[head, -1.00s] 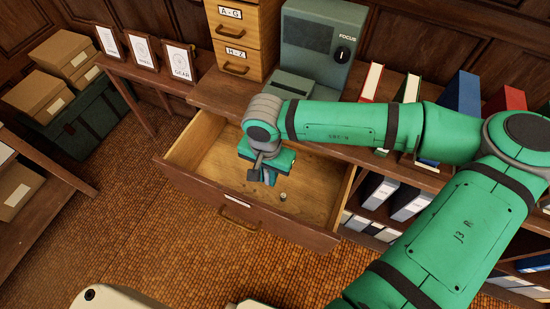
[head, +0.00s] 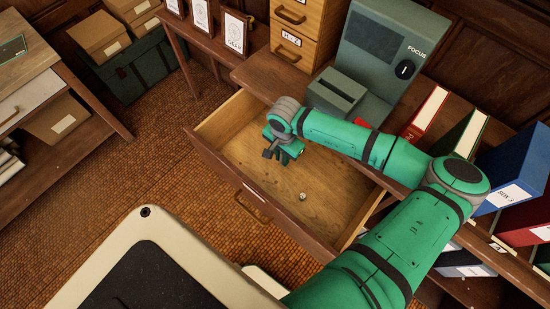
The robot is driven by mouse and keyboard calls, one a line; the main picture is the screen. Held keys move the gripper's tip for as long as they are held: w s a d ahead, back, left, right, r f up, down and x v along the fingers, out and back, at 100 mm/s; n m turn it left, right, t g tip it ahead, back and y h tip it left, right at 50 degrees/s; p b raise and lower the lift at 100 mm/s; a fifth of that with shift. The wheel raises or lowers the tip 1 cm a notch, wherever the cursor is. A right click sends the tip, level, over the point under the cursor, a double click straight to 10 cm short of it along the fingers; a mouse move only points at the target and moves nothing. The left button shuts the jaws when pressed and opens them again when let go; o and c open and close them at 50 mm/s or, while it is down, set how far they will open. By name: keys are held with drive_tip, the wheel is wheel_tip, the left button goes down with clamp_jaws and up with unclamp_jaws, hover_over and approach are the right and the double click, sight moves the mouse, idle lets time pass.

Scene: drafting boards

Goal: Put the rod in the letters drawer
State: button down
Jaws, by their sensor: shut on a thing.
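The open wooden drawer (head: 213,166) sticks out from under the desk top in the head view. A pale label on its front is too small to read. My gripper (head: 284,158) is over the back left part of the drawer, pointing down. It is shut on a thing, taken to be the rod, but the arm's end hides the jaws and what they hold. A small pale metallic piece (head: 302,196) shows over the drawer floor, apart from the gripper. I cannot tell what it is.
A grey device marked FOCUS (head: 386,60) and a wooden file cabinet (head: 292,45) stand on the desk behind the drawer. Binders (head: 428,112) stand to the right. A side table (head: 38,88) is at the left. Open floor (head: 140,165) lies left of the drawer.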

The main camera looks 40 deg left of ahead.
hover_over(273, 163)
wheel_tip(273, 163, down, 6)
drive_tip(key=shift+f, duration=1.5)
drive_tip(key=shift+d+f, duration=0.1)
drive_tip(key=c, duration=1.7)
unclamp_jaws()
drive_tip(key=shift+o, duration=0.2)
wheel_tip(273, 163, up, 12)
